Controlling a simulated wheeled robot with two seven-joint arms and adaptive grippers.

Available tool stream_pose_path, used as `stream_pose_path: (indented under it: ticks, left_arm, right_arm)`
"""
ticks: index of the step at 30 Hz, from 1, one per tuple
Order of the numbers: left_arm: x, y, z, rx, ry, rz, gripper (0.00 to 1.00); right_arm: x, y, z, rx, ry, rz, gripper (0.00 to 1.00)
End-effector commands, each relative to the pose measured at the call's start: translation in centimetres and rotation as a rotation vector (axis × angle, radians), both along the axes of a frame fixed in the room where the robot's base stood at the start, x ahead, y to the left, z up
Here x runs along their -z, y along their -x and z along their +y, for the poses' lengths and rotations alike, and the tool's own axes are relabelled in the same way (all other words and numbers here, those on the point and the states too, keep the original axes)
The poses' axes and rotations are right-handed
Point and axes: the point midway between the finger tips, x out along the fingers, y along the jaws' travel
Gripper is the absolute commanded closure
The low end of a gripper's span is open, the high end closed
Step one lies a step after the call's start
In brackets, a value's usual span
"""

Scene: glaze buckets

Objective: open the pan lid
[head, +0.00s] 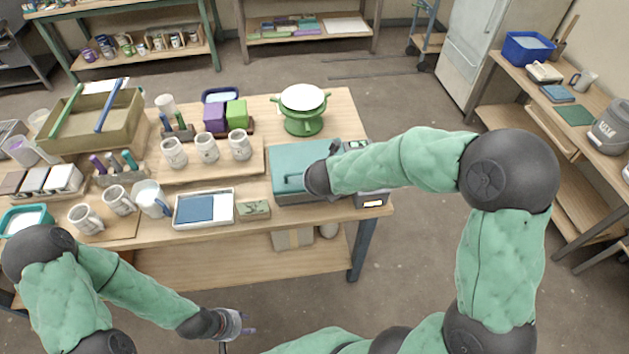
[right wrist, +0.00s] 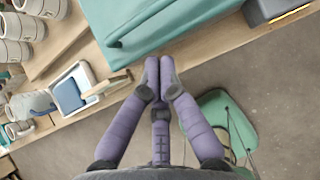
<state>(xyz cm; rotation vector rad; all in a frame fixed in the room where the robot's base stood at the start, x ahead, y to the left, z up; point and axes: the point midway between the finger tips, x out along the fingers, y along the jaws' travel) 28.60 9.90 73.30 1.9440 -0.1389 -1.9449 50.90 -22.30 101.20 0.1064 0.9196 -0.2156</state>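A teal lidded box (head: 288,160), which looks like the pan, stands at the right end of the workbench with its lid down.
A grey device (head: 372,199) stands right of the teal box. A green pot (head: 303,110) stands behind. Several mugs stand further left. The floor in front is clear.

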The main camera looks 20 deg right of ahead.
Motion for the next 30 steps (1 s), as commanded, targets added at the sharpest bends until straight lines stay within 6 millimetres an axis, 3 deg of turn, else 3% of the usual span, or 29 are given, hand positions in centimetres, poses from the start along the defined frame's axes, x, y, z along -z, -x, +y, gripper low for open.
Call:
stream_pose_path:
  ticks: [9,15,30]
  left_arm:
    - [2.3,0.0,0.0,0.0,0.0,0.0,0.6]
    - [3.2,0.0,0.0,0.0,0.0,0.0,0.6]
    - [3.4,0.0,0.0,0.0,0.0,0.0,0.6]
  right_arm:
    - [4.7,-3.0,-0.7,-0.004,0.002,0.005,1.0]
    - [6.7,-4.6,-1.1,-0.005,0.004,0.003,1.0]
    - [7.4,-5.3,-1.3,-0.006,0.004,0.002,1.0]
